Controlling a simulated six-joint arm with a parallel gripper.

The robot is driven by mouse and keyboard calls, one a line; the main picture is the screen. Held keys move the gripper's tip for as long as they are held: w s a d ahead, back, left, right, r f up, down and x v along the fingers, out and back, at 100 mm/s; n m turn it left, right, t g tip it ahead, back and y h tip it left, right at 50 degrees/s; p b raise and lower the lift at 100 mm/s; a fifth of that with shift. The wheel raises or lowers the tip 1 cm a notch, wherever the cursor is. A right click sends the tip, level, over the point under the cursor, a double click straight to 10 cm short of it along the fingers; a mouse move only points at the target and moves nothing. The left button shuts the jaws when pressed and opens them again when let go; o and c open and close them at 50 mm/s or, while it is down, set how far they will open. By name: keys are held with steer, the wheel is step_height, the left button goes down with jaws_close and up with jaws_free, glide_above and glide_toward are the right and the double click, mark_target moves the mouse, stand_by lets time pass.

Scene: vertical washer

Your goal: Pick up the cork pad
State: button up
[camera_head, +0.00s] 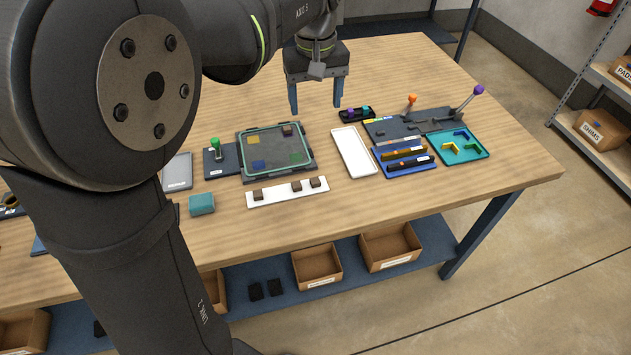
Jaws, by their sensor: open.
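My gripper (316,105) is open and empty, with its two blue fingers pointing down above the back of the wooden table. Several small brown blocks could be cork pads, but they are too small to be sure. One block (287,130) sits at the upper right of a dark square tray (276,175) with coloured patches. Three more stand on a white strip (283,198) in front of that tray: a left one (258,195), a middle one (297,186) and a right one (315,183). My gripper is behind and to the right of these blocks, apart from them.
A white empty tray (354,152), blue racks with bars (408,166), a teal tray (482,153) and a lever panel (415,124) stand to the right. A green-knobbed lever (216,147) and a teal block (201,204) stand left. The table's front right is clear.

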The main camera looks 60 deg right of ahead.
steer(key=c, duration=0.7)
steer(key=s+a+f+t+h, duration=0.3)
steer(key=s+a+f, duration=0.15)
steer(key=f, duration=0.25)
glide_above(316, 181)
steer(key=s+a, duration=0.1)
steer(key=f, duration=1.1)
steer(key=shift+s+a+f, duration=0.1)
steer(key=shift+s, duration=0.1)
steer(key=f, duration=0.4)
steer(key=shift+w, duration=0.25)
steer(key=shift+w+d+f, duration=0.2)
steer(key=shift+d+f, duration=0.1)
steer(key=shift+f, duration=0.3)
